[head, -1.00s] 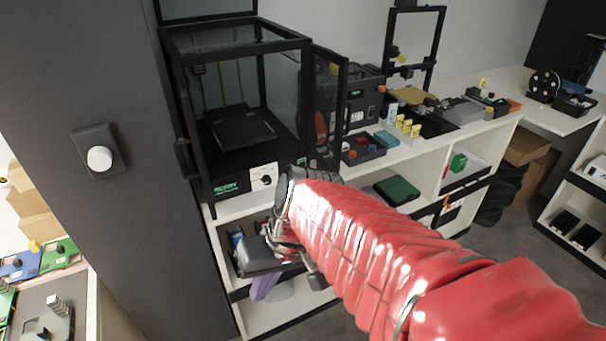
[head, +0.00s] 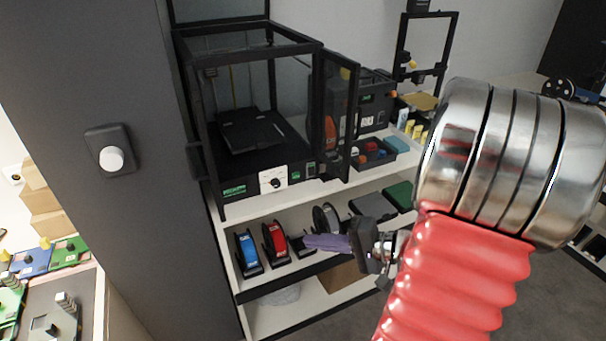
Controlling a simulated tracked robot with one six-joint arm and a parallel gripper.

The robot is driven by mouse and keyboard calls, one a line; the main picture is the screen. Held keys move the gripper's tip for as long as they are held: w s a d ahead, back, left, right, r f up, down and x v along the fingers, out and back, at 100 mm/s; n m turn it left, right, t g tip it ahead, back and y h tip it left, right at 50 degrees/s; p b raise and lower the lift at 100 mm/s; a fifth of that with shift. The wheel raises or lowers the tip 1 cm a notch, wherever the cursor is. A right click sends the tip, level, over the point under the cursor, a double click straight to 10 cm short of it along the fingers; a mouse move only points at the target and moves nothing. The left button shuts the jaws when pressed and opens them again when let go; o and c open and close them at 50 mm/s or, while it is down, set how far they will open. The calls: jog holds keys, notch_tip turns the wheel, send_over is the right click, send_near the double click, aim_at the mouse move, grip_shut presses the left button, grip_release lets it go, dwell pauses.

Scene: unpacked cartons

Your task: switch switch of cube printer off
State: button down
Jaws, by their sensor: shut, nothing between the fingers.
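The cube printer (head: 268,110) is a black-framed box with clear sides on the white shelf top, its door swung open to the right. On its front base is a white plate with a dark knob-like switch (head: 274,182). The switch's exact position is too small to tell. My gripper (head: 310,242), with purple fingers, is shut and empty. It points left, below and to the right of the switch, in front of the shelf under the printer and apart from the printer.
Blue and red spool-like items (head: 275,242) stand on the shelf below the printer. A dark wall panel with a round white knob (head: 112,159) is at left. A parts tray (head: 372,155) sits right of the open door. My red arm covers much of the right side.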

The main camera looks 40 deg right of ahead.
jog(key=s+d+f+m+t+h, duration=0.1)
jog(key=s+d+m+t+h, duration=0.1)
jog(key=d, duration=0.5)
jog(key=s+d+f+m+t+h, duration=0.1)
jog(key=s+d+m+t+h, duration=0.1)
jog(key=d+h, duration=0.3)
jog(key=d+m, duration=0.1)
jog(key=d, duration=0.1)
jog(key=shift+s+d+f+m, duration=0.25)
jog(key=shift+d+f+m, duration=0.05)
jog(key=shift+d+f, duration=0.1)
jog(key=shift+w+a, duration=0.1)
jog(key=shift+a, duration=0.05)
